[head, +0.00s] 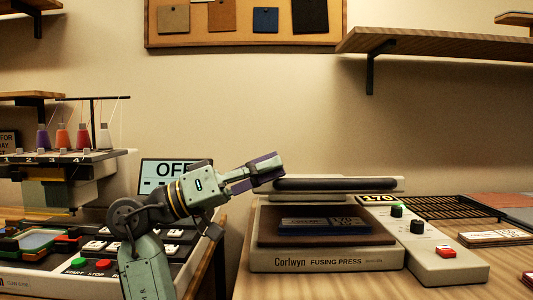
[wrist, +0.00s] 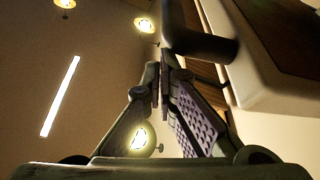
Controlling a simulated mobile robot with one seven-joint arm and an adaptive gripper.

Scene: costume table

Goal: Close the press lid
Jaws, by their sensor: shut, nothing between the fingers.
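The fusing press (head: 325,258) stands on the table right of centre, with a dark bed bearing a dark blue piece and a pale label (head: 320,225). Its lid (head: 390,184) is raised above the bed, with a gap beneath, and carries a thick dark handle bar (head: 335,184). My gripper (head: 268,169) is shut and empty at the left end of the lid. In the wrist view my fingertips (wrist: 163,80) are together just below the dark bar (wrist: 200,42), beside the pale lid edge (wrist: 250,60). I cannot tell whether they touch it.
A control box (head: 430,250) with knobs and a red button adjoins the press on its right. A black rack (head: 455,206) and a labelled stack (head: 485,238) lie beyond. An embroidery machine (head: 65,170) stands left. A wall shelf (head: 440,42) hangs above the press.

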